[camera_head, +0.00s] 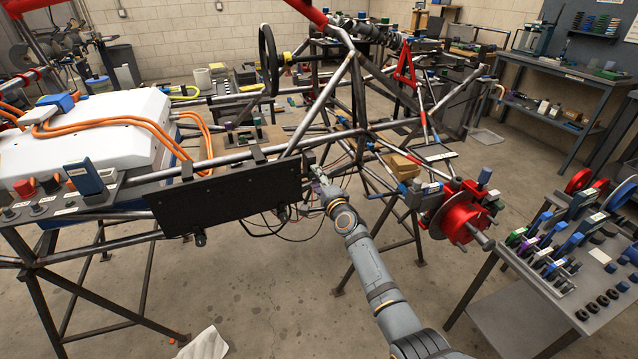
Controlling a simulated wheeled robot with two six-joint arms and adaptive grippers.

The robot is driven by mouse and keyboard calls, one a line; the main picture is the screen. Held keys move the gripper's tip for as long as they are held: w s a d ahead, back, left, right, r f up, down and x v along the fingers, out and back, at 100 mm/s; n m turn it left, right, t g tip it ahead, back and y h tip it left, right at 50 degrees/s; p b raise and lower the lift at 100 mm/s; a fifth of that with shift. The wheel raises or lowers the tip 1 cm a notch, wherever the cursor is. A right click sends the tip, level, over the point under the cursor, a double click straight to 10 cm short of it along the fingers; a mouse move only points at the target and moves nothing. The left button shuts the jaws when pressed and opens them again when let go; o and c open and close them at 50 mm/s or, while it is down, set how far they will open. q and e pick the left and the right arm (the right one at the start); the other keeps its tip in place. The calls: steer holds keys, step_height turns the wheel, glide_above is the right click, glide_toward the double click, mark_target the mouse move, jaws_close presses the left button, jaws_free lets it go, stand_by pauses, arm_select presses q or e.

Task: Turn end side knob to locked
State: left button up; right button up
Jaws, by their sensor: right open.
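A flat black box (230,197) hangs from the tube frame in the middle of the view. Two small dark knobs show under its lower edge, one near the left (200,239) and one near the right end (283,214). I cannot tell which knob is the end side knob or read any lock marking. My right gripper (318,174) is open, just off the right end of the box. Its fingers are small in the view, and I cannot tell whether they touch anything. The box's right end face is hard to make out behind it. My left gripper is not in view.
The tube chassis (345,130) surrounds the right gripper, with loose cables (280,232) hanging below the box. A red brake disc (462,218) stands to the right. A tool table (590,285) is at the far right. The floor below the box is mostly clear.

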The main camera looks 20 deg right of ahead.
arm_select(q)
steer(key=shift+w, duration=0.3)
arm_select(e)
steer(key=s+d, duration=0.1)
steer(key=s, duration=1.1)
steer(key=shift+d+f, duration=0.1)
